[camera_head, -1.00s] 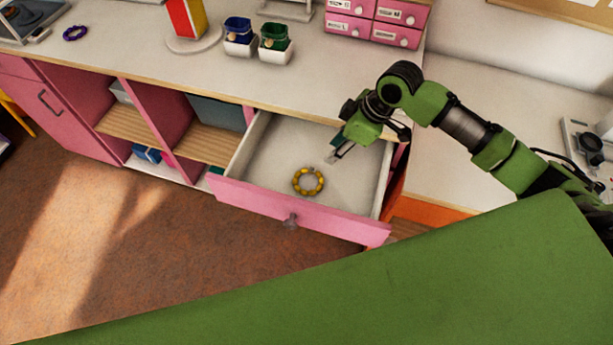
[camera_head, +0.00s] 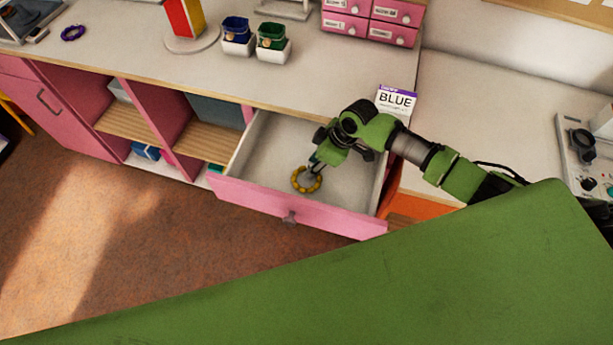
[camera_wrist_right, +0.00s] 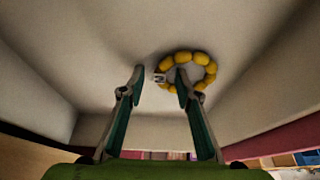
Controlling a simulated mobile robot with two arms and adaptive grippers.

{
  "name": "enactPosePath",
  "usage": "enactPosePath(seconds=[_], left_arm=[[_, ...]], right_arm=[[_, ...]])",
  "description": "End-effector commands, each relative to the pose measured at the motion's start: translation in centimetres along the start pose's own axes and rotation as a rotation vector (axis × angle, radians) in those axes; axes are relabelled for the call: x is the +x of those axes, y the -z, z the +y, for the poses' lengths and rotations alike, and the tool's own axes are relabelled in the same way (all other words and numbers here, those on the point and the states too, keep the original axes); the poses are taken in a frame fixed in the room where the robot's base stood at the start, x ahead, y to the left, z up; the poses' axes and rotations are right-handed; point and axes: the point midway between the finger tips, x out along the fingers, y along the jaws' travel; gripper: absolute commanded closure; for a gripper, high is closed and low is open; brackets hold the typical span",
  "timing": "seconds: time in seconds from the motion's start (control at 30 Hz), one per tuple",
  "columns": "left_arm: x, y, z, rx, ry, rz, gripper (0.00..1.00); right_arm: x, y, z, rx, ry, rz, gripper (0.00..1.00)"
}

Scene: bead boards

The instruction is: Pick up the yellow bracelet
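The yellow bracelet (camera_head: 307,180) is a ring of yellow beads lying on the floor of the open pink drawer (camera_head: 290,213). It also shows in the right wrist view (camera_wrist_right: 211,68), with a small pale tag on its left side. My right gripper (camera_head: 313,168) reaches down into the drawer at the bracelet. In the right wrist view the gripper (camera_wrist_right: 160,80) is open, with its fingers apart. The right fingertip overlaps the ring's opening and the left fingertip is outside the ring, with the tag side between them. Whether either touches the beads I cannot tell. My left gripper is out of view.
The drawer walls stand close around my right gripper. A BLUE sign (camera_head: 396,100) stands behind my right arm.

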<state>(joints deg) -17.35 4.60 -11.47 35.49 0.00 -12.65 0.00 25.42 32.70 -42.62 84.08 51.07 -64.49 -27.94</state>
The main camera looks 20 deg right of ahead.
Motion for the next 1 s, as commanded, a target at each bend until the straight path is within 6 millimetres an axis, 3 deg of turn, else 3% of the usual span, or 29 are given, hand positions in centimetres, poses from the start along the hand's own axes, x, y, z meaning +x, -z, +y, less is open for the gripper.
enactPosePath(seconds=[0.13,0.23,0.27,0.67,1.0], left_arm=[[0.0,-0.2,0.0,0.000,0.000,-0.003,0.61],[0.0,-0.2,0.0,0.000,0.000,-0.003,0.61],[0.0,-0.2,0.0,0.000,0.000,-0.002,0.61],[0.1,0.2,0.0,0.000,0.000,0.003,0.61],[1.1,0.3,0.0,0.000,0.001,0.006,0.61]], right_arm=[[0.0,0.0,0.0,0.000,0.000,0.000,0.70],[0.0,0.0,0.0,0.000,0.000,0.000,0.96],[0.0,0.0,0.0,0.000,0.000,0.000,1.00],[-0.5,0.2,0.1,0.000,-0.001,0.001,1.00],[-6.2,2.6,0.1,-0.003,-0.003,0.003,1.00]])
